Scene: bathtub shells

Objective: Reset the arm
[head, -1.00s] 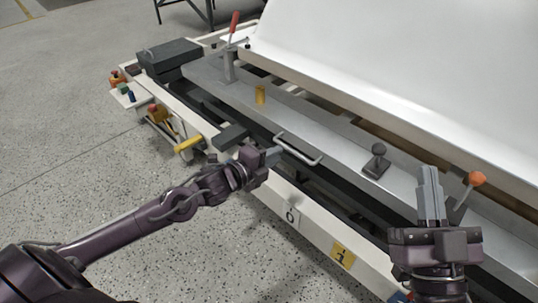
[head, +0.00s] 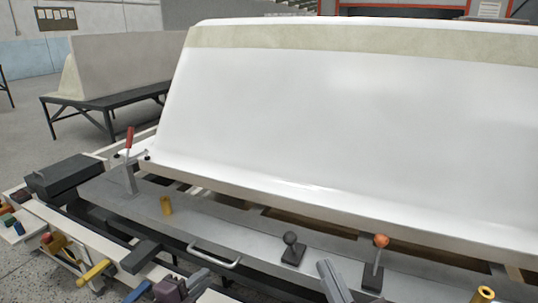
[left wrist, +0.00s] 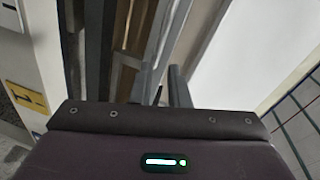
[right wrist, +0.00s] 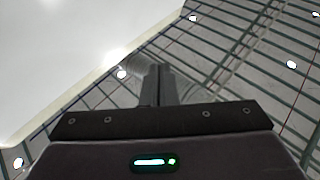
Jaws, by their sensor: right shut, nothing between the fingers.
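My left gripper (head: 197,282) is at the bottom edge of the head view, just in front of the bar handle (head: 213,254) of the bench. Its two fingers stand apart with nothing between them in the left wrist view (left wrist: 161,88). My right gripper (head: 333,281) is at the bottom centre of the head view, pointing up, left of the orange-knobbed lever (head: 378,262). Its fingers are together and empty in the right wrist view (right wrist: 158,84). Most of both arms is out of the head view.
A large white tub shell (head: 350,120) stands behind the grey bench top (head: 240,226). A black box (head: 65,176) sits at left.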

